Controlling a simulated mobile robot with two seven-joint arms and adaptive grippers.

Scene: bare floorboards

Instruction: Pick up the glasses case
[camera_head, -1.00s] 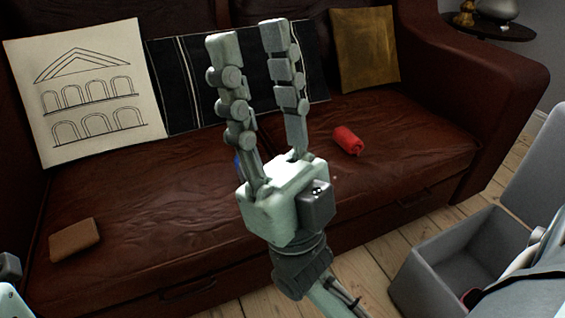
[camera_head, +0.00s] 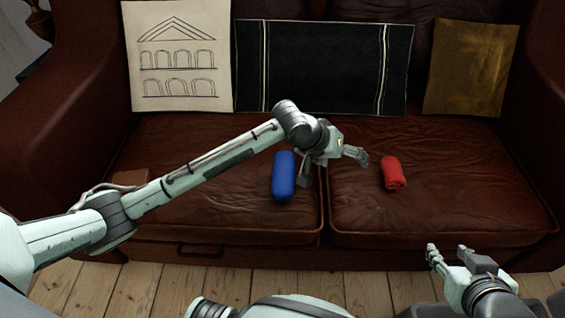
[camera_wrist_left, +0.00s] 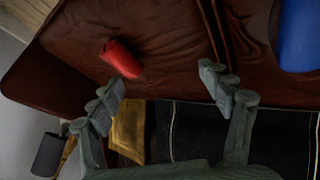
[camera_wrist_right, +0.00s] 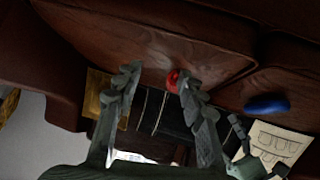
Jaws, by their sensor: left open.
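A blue rounded oblong case (camera_head: 284,176), which looks like the glasses case, lies on the sofa seat. It also shows at the upper right of the left wrist view (camera_wrist_left: 299,36) and in the right wrist view (camera_wrist_right: 267,104). My left gripper (camera_head: 334,168) is open and empty, just right of the blue case, over the seat between it and the red roll. Its fingers spread in the left wrist view (camera_wrist_left: 163,79). My right gripper (camera_head: 450,251) is open and empty in front of the sofa, at the lower right, apart from the case.
A red roll (camera_head: 393,173) lies on the right cushion. Pillows with a building drawing (camera_head: 178,60), black stripes (camera_head: 322,68) and gold (camera_head: 470,70) lean on the sofa back (camera_head: 410,12).

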